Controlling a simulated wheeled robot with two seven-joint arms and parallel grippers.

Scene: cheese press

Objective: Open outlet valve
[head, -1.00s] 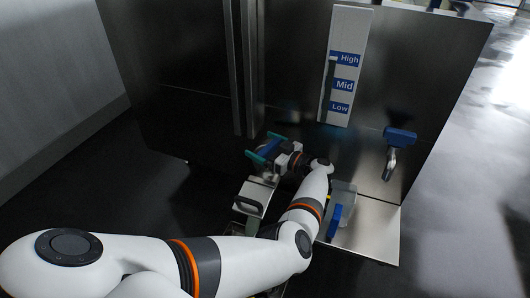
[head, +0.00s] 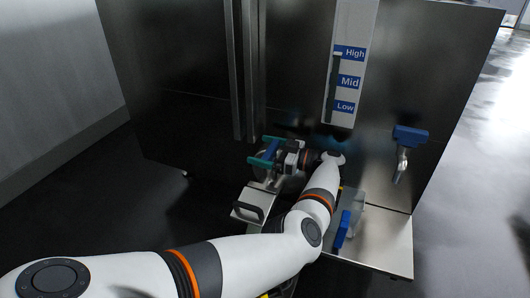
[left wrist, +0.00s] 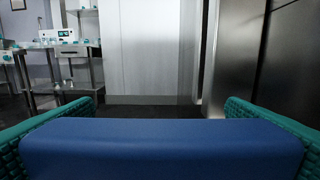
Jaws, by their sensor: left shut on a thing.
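My left gripper (head: 266,151) is low in front of the dark steel cabinet, with teal fingers. It is shut on a blue handle (head: 269,150). In the left wrist view the blue handle (left wrist: 160,148) lies crosswise between the two teal finger pads. The valve body behind this handle is mostly hidden by the gripper. Another blue-handled valve (head: 409,135) with a metal spout sits on the cabinet front to the right, apart from my gripper. My right gripper is not in view.
A level gauge (head: 346,60) marked High, Mid and Low is on the cabinet. A metal tray (head: 385,240) juts out at lower right, with a blue part (head: 343,230) near my arm. A metal box with a black handle (head: 247,212) is below my gripper. Dark floor lies left.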

